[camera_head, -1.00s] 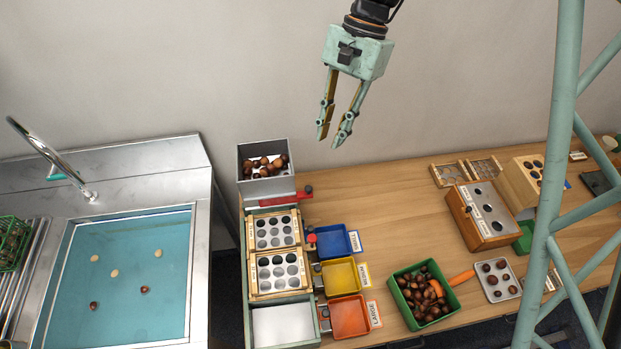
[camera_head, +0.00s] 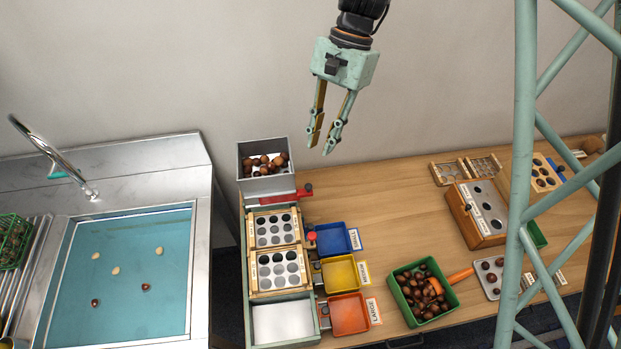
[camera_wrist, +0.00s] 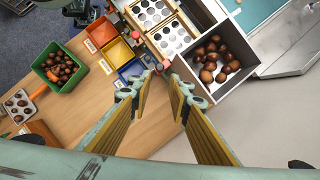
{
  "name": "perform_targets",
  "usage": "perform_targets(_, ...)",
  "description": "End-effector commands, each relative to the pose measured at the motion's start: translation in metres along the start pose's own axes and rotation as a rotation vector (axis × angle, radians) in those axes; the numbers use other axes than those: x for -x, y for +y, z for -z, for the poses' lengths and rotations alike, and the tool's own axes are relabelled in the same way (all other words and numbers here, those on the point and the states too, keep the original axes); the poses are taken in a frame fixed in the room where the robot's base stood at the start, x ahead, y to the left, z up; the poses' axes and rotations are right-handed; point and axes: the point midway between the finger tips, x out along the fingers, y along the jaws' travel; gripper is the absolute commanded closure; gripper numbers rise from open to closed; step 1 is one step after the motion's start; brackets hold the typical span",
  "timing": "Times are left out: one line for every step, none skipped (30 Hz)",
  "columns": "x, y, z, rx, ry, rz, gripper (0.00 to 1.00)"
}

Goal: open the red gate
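The red gate (camera_head: 282,195) is a flat red slide with a dark knob (camera_head: 307,188) at its right end. It sits under the grey hopper (camera_head: 265,186), which holds several chestnuts, and above the sieve trays. My gripper (camera_head: 322,146) hangs in the air to the upper right of the hopper, pointing down, apart from the gate. Its two fingers are spread with nothing between them. In the wrist view the fingers (camera_wrist: 168,92) reach towards the hopper (camera_wrist: 205,97), and the gate is largely hidden near the fingertips.
Two sieve trays (camera_head: 252,256) lie below the gate. Blue (camera_head: 334,240), yellow (camera_head: 341,274) and orange (camera_head: 350,314) bins stand to their right. A green crate (camera_head: 455,302) of chestnuts is further right. A sink (camera_head: 200,270) is at left. The table right of the gate is clear.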

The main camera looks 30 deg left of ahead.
Motion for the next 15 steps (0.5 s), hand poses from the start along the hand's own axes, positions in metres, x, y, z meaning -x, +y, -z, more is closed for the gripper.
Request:
perform_targets(-0.005,0.0,-0.001,0.0,-0.001,-0.001,0.82)
perform_targets(-0.008,0.0,-0.001,0.0,-0.001,-0.001,0.82)
perform_targets(-0.012,0.0,0.0,0.0,0.0,-0.001,0.82)
perform_targets(-0.015,0.0,-0.001,0.0,0.0,-0.001,0.82)
perform_targets(-0.018,0.0,-0.001,0.0,-0.001,-0.001,0.82)
perform_targets(-0.024,0.0,0.0,0.001,-0.001,-0.001,0.82)
perform_targets(-0.028,0.0,0.0,0.001,-0.001,-0.001,0.82)
perform_targets(-0.032,0.001,0.0,0.001,-0.001,-0.002,0.82)
perform_targets(-0.037,0.001,0.0,0.001,-0.002,-0.003,0.82)
perform_targets(-0.041,0.001,0.0,0.001,-0.001,-0.002,0.82)
perform_targets(-0.045,0.001,0.0,0.0,0.0,-0.002,0.82)
perform_targets(-0.05,0.001,0.0,0.0,-0.001,-0.001,0.82)
perform_targets(-0.054,0.001,0.0,0.0,-0.001,-0.001,0.82)
perform_targets(-0.058,0.001,0.0,-0.001,-0.001,-0.001,0.82)
perform_targets(-0.063,0.001,0.0,-0.001,-0.001,-0.001,0.82)
